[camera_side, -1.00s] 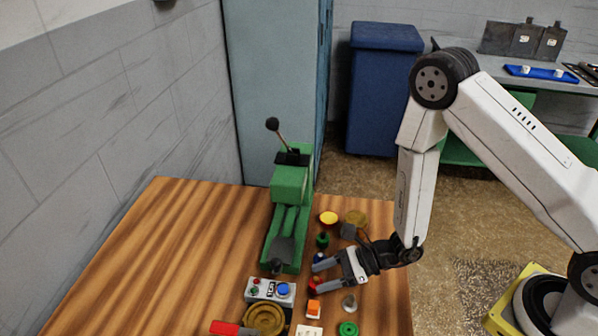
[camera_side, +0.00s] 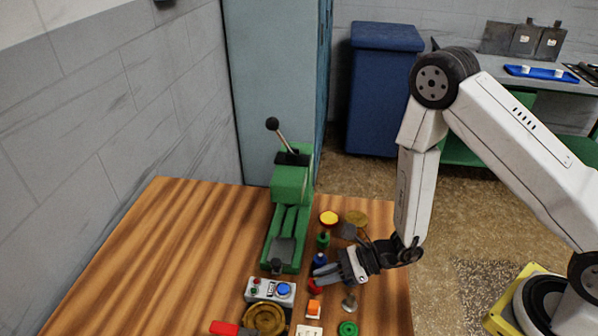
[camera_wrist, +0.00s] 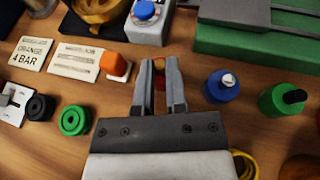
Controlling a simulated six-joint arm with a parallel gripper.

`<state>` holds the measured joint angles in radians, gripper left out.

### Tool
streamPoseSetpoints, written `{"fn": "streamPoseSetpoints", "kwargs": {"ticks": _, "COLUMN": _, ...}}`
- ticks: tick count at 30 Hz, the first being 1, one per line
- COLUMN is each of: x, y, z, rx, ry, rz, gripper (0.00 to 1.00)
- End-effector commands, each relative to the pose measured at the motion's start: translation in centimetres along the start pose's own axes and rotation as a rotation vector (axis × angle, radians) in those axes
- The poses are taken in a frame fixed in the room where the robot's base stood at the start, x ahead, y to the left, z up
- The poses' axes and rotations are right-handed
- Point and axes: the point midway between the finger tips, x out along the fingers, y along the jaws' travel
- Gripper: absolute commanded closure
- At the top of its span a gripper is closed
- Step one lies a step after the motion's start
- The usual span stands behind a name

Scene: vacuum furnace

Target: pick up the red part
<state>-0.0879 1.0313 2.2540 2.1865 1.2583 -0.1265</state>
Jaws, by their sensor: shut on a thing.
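The red part (camera_wrist: 160,80) shows between the two grey fingers of my gripper (camera_wrist: 159,66) in the wrist view, mostly hidden by them. A small yellow patch shows just beyond it. In the side view the red part (camera_side: 314,286) is just below my gripper (camera_side: 322,274), low over the wooden table. My gripper is shut on the red part. I cannot tell whether the part still touches the table.
A blue part (camera_wrist: 222,85) and a green part with a black knob (camera_wrist: 283,99) stand right of the fingers. An orange part (camera_wrist: 114,64), a green ring (camera_wrist: 74,120) and label plates lie left. A green press (camera_side: 287,222) stands behind. The table's left side is clear.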

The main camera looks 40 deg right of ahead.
Motion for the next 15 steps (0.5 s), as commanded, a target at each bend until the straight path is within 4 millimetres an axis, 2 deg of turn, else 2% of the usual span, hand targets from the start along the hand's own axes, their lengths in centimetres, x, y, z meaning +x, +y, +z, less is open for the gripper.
{"fn": "streamPoseSetpoints", "kwargs": {"ticks": 8, "x": -0.4, "y": -0.1, "z": 1.1, "rx": -0.002, "ry": -0.002, "rz": 0.0, "gripper": 1.0}}
{"fn": "streamPoseSetpoints", "kwargs": {"ticks": 15, "x": -1.2, "y": -0.1, "z": 3.1, "rx": -0.003, "ry": -0.003, "rz": 0.0, "gripper": 1.0}}
